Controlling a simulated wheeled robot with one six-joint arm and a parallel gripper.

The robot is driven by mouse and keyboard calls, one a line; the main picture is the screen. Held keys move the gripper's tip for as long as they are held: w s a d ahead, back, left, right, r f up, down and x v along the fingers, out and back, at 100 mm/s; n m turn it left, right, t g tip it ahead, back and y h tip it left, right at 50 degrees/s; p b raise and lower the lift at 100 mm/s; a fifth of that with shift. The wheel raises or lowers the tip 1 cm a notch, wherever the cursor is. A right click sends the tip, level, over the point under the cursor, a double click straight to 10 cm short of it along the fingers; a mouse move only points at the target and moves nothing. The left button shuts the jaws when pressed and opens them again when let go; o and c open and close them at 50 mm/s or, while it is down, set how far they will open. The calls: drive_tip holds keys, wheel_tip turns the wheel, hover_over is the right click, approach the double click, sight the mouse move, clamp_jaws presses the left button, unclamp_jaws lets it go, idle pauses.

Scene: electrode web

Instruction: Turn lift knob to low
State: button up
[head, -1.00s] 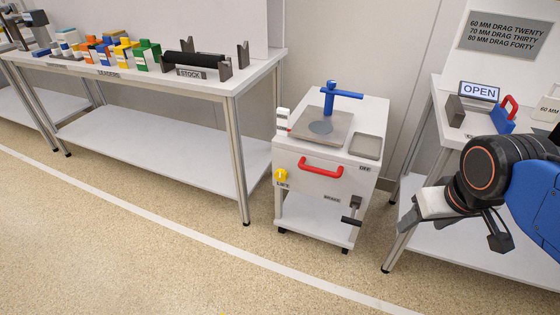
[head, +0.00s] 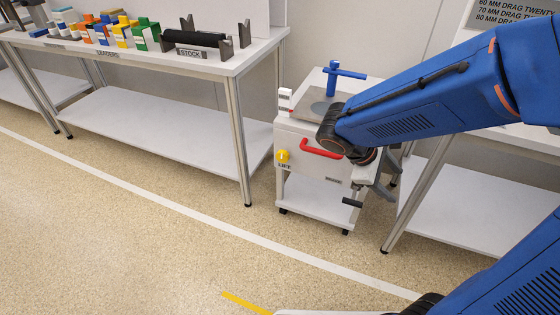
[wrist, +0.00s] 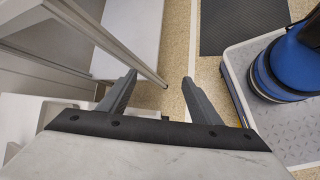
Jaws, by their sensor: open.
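The yellow lift knob (head: 283,156) is on the front face of the white cart (head: 312,197), at its left side in the head view. A small label sits just below the knob, too small to read the setting. My gripper (head: 378,188) is at the cart's right front side, to the right of the knob and apart from it. In the wrist view my gripper (wrist: 160,78) is open, with nothing between its fingers. The knob does not show in the wrist view. My arm hides the cart's right top.
A red handle (head: 320,149) crosses the cart front, right of the knob. A blue T-shaped handle (head: 340,74) stands on top. A workbench (head: 170,60) stands left. The floor before the cart is clear.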

drive_tip(key=w+a+f+n+t+h, duration=0.3)
drive_tip(key=w+a+f+n+t, duration=0.1)
drive_tip(key=w+a+n, duration=0.3)
drive_tip(key=n+t+y, duration=0.5)
drive_tip(key=n+t, duration=0.7)
drive_tip(key=n, duration=0.3)
approach(281, 158)
drive_tip(key=x, duration=0.8)
drive_tip(key=shift+w+d, duration=0.15)
drive_tip(key=shift+w, duration=0.15)
drive_tip(key=c, duration=1)
